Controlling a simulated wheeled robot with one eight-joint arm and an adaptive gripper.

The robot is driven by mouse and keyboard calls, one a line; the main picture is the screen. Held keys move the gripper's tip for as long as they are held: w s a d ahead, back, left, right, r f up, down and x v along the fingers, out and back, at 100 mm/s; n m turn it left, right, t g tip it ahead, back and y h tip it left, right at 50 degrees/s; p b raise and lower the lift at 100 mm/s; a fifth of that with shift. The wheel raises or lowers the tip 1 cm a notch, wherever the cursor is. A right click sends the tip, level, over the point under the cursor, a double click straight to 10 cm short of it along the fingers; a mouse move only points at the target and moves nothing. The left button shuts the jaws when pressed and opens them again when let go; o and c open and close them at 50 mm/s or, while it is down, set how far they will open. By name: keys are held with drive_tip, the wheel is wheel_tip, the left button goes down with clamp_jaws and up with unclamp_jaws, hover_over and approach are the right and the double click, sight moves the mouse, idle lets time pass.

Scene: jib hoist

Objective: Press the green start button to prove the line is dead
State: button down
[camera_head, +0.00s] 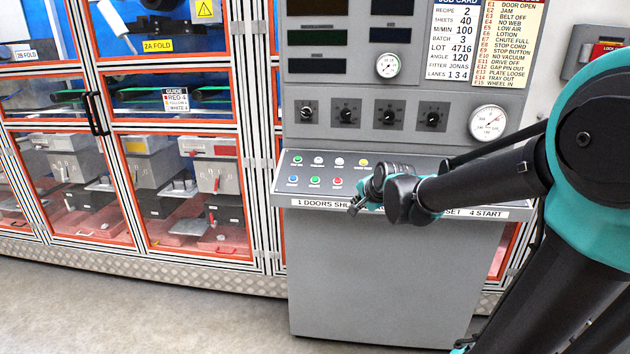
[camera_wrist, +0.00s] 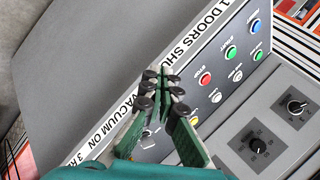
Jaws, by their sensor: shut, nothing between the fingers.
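The green start button (camera_head: 315,182) is in the front row of the sloped console panel, between a blue button (camera_head: 292,181) and a red button (camera_head: 337,182). In the wrist view the green button (camera_wrist: 230,52) has a label that reads START, and the red one (camera_wrist: 205,79) reads STOP. My gripper (camera_head: 360,204) is at the panel's front edge, to the right of the red button. In the wrist view its fingertips (camera_wrist: 165,80) are together and empty, apart from the green button. The gripper hides part of the panel's right side. Its height above the panel is unclear.
A back row holds a green lamp or button (camera_head: 297,159), white ones and a yellow one (camera_head: 363,162). Dials (camera_head: 347,113) and a gauge (camera_head: 490,123) are on the upright face behind. Glazed orange-framed doors (camera_head: 180,190) stand at left. Floor in front is clear.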

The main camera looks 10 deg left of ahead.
sight(315, 179)
drive_tip(key=w+a+r+m+t+y, duration=0.2)
drive_tip(key=w+a+r+m, duration=0.5)
drive_tip(key=w+a+r, duration=0.4)
drive_tip(key=a, duration=0.2)
drive_tip(key=shift+a+r+y, duration=0.3)
drive_tip(key=shift+a+y, duration=0.1)
drive_tip(key=shift+w+f, duration=0.1)
drive_tip(key=shift+w+d+f, duration=0.1)
drive_tip(key=shift+w+f, duration=0.45)
drive_tip(key=shift+f, duration=0.8)
drive_tip(key=shift+w+a+f, duration=0.1)
drive_tip(key=shift+w+f, duration=0.5)
drive_tip(key=shift+f, duration=0.7)
drive_tip(key=shift+w+d+f, duration=0.1)
drive_tip(key=shift+w+f, duration=0.45)
drive_tip(key=shift+f, duration=0.8)
drive_tip(key=shift+f, duration=0.1)
drive_tip(key=shift+w+f, duration=0.15)
drive_tip(key=shift+f, duration=0.1)
drive_tip(key=shift+w+f, duration=0.2)
drive_tip(key=shift+f, duration=0.25)
drive_tip(key=shift+r, duration=0.1)
drive_tip(key=shift+s+r, duration=0.35)
drive_tip(key=shift+r, duration=0.4)
